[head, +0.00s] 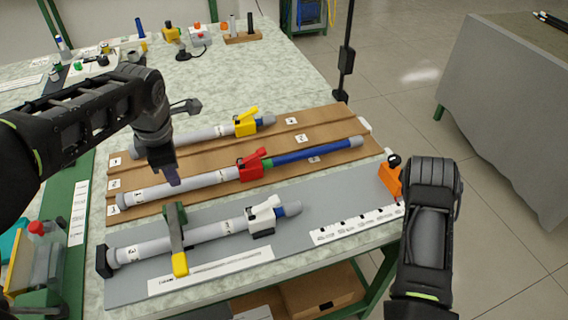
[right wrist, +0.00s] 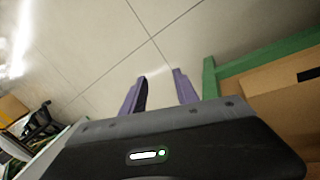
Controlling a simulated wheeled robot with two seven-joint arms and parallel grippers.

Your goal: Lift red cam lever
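The red cam lever (head: 253,157) sits on a red clamp (head: 250,173) around the middle rod, where a grey tube (head: 190,184) meets a blue rod (head: 310,153). The lever slants up toward the right. My left gripper (head: 173,179) points down over the left part of that grey tube, left of the red clamp and apart from it. Its fingers overlap in this view, so its opening is unclear. My right gripper (right wrist: 160,88) is open and empty in the right wrist view, with purple fingers apart over the floor. In the head view its fingers are hidden.
A yellow clamp (head: 246,123) on another rod lies behind, and a white clamp (head: 262,217) on a rod in front. An orange block (head: 390,178) is at the board's right. Open floor lies right of the table.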

